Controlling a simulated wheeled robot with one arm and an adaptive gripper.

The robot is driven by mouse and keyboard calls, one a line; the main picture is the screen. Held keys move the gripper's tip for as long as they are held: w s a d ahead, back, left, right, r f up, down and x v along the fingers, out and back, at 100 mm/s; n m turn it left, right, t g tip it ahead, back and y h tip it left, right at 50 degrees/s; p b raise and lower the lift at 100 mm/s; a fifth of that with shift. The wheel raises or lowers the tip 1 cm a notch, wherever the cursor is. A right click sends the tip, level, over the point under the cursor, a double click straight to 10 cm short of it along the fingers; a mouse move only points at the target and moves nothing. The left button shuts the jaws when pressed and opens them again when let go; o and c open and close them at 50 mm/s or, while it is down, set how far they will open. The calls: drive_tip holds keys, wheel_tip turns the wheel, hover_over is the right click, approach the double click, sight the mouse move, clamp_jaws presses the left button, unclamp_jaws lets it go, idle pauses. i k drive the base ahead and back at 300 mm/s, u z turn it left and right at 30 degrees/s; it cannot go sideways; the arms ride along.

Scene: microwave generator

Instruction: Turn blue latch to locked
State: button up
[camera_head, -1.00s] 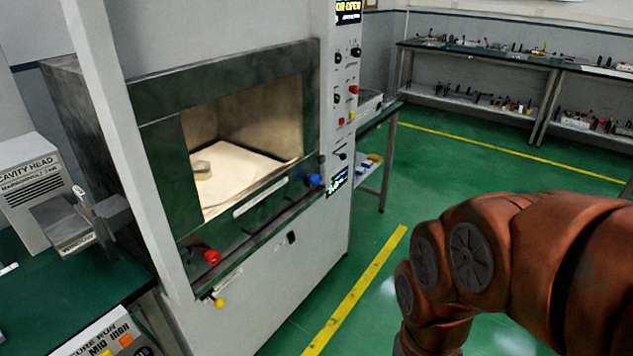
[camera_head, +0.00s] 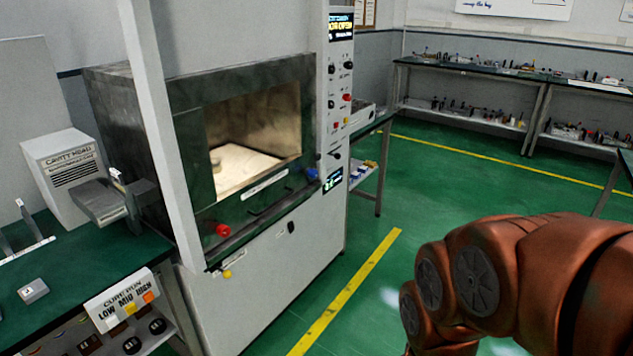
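The microwave generator's chamber (camera_head: 185,105) stands at the left centre, with its lit cavity (camera_head: 255,130) open to view. The blue latch (camera_head: 312,174) is a small blue knob at the right end of the front ledge, below the cavity's lower right corner. A red knob (camera_head: 223,230) sits at the ledge's left end. The display on the panel (camera_head: 341,27) seems to read door open, but the text is blurred. My orange arm shows at the lower right, well apart from the latch. My gripper is outside the picture.
A green bench with a cavity head box (camera_head: 62,160) and a control box (camera_head: 122,300) stands at the left. A pale upright post (camera_head: 160,130) stands before the chamber. Green floor with a yellow line (camera_head: 350,290) is clear at the centre.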

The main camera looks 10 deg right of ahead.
sight(311, 174)
drive_tip(key=u, duration=0.5)
drive_tip(key=i, duration=1.55)
drive_tip(key=z, duration=0.05)
